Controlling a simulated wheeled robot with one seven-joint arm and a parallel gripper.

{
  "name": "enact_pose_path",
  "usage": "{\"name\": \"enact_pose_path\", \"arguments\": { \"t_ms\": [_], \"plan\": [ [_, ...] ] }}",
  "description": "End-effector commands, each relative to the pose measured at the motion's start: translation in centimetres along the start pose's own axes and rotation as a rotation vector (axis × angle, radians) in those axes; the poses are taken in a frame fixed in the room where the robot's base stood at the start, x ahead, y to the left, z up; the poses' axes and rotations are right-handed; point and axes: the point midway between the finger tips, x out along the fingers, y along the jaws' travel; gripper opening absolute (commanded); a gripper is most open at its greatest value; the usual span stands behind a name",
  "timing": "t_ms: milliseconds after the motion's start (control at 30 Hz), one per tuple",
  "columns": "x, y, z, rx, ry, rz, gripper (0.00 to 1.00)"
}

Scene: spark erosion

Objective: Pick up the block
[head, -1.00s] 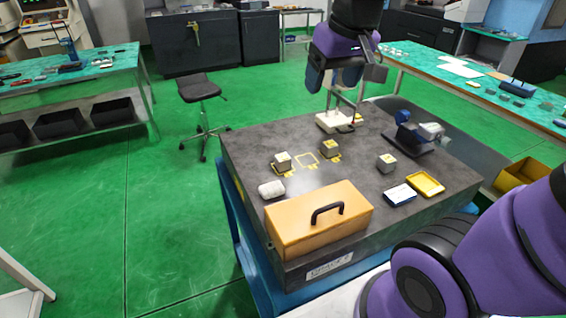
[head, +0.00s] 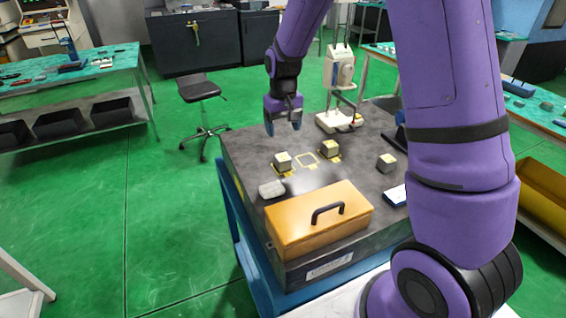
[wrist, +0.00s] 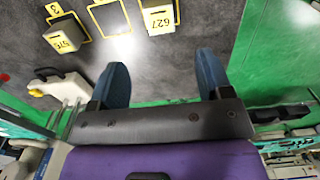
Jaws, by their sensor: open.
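Three small grey blocks with yellow-white tops stand on the dark table. In the head view they are a left block (head: 282,161), a middle block (head: 330,149) and a right block (head: 387,163). The wrist view shows one block labelled 627 (wrist: 160,17) and another labelled 575 (wrist: 66,36), with an empty yellow outline between them. My gripper (head: 283,127) is above the table's far left part, behind and above the left block. In the wrist view my gripper (wrist: 162,75) has its blue fingers wide apart with nothing between them.
An orange box (head: 320,218) with a black handle stands at the table's front. A white rounded object (head: 271,189) lies to its left. A white stand (head: 340,75) rises behind the blocks. My arm hides much of the table's right side. A black stool (head: 199,90) stands behind.

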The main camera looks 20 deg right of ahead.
Motion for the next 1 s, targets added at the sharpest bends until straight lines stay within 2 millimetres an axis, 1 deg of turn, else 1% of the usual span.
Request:
{"name": "enact_pose_path", "arguments": {
  "t_ms": [167,400,500,667,900,1000],
  "plan": [
    [1.6,0.0,-0.3,0.000,-0.008,0.002,0.72],
    [5.1,0.0,-0.3,0.001,-0.009,0.002,0.72],
    [6.0,0.0,-0.3,0.000,-0.007,0.002,0.72],
    [6.8,0.0,-0.2,0.000,-0.008,0.002,0.72],
    [10.1,0.0,0.1,0.000,-0.009,0.002,0.72],
    [11.1,0.0,0.1,0.000,-0.008,0.001,0.72]
  ]
}}
